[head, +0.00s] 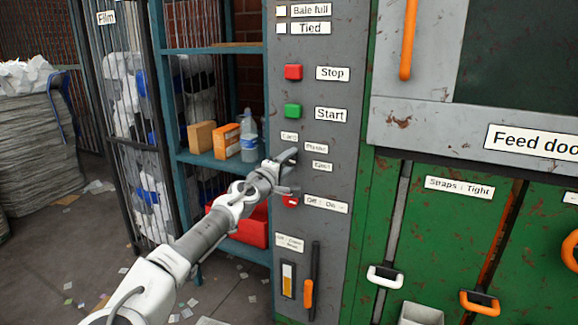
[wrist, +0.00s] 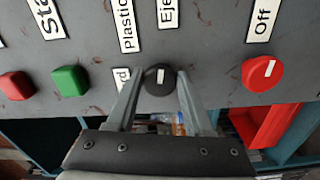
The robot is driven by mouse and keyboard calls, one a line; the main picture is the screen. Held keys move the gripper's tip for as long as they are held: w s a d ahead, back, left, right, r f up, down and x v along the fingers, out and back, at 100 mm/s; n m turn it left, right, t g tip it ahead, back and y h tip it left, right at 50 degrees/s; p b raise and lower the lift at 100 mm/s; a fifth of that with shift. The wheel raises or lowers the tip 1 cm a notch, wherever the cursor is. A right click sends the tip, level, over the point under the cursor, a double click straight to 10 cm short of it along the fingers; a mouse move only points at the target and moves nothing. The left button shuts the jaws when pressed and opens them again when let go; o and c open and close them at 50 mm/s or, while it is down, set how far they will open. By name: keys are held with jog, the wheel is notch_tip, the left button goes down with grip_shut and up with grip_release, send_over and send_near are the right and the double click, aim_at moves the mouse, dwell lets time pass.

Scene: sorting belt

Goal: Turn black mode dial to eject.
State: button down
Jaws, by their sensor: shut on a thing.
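The black mode dial (wrist: 160,80) sits on the grey control panel, between my gripper's two fingers. My gripper (wrist: 159,76) is shut on it, with one finger on each side. In the wrist view, the dial's white mark runs upward, roughly toward the Eject label (wrist: 168,12). The Plastic label (wrist: 127,25) is up and left of the dial, and the Card label (wrist: 123,78) is to its left, partly covered by a finger. In the head view, my gripper (head: 284,170) reaches the panel beside these labels and mostly hides the dial.
The red Stop button (head: 293,72) and green Start button (head: 293,111) are above the dial. A red Off/On knob (head: 290,201) is close below it. An orange-handled lever (head: 309,292) is lower down. Shelves with boxes and a bottle (head: 249,138) stand left of the panel.

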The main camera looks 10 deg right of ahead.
dwell(0.5)
jog(key=shift+c, duration=1.6)
grip_release()
jog(key=shift+a, duration=0.1)
jog(key=p+v, duration=0.4)
jog(key=v, duration=1.3)
jog(key=shift+s, duration=0.15)
